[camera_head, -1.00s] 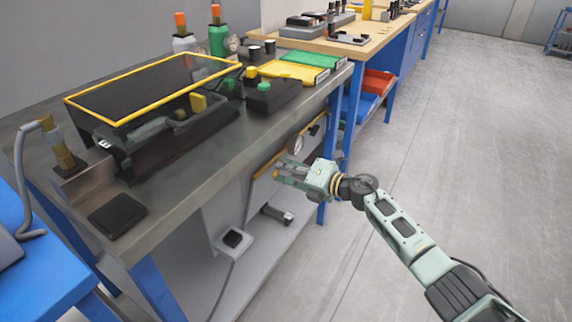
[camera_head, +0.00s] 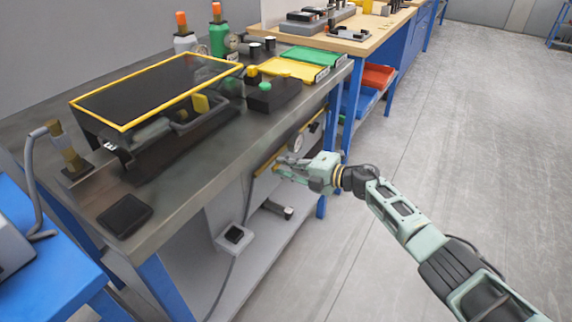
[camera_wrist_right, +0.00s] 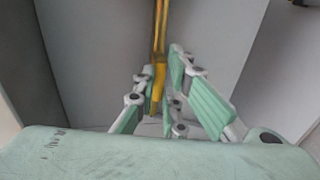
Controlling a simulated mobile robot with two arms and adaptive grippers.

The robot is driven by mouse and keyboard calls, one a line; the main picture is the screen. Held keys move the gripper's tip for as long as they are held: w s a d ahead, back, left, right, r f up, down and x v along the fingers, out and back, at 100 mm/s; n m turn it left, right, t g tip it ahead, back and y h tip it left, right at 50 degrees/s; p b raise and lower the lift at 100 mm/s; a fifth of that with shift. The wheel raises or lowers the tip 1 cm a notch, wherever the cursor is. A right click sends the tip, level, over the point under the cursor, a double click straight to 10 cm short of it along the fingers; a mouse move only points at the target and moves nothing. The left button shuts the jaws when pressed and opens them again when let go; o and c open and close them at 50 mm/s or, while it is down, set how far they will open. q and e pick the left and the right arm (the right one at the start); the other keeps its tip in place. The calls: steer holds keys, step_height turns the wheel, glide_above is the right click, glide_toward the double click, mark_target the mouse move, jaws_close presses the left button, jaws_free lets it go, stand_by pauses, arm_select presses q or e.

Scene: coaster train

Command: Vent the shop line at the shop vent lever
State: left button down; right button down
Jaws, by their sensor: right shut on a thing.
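A yellow lever (camera_wrist_right: 159,78) hangs down between the fingers of my right gripper (camera_wrist_right: 160,103) in the wrist view. I take it for the shop vent lever. Its upper end meets a brass-coloured pipe (camera_wrist_right: 161,22) that runs out at the top. In the head view my right gripper (camera_head: 281,165) is shut on the lever under the front edge of the workbench, beside the yellow pipe (camera_head: 262,169) and a round gauge (camera_head: 297,143). The lever itself is mostly hidden by the fingers there. My left gripper is not in view.
The metal workbench top (camera_head: 185,190) overhangs the pipework. The floor (camera_head: 455,150) on the right is clear.

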steer(key=c, duration=1.8)
jaws_free()
steer(key=shift+d, duration=0.1)
steer(key=v, duration=1.2)
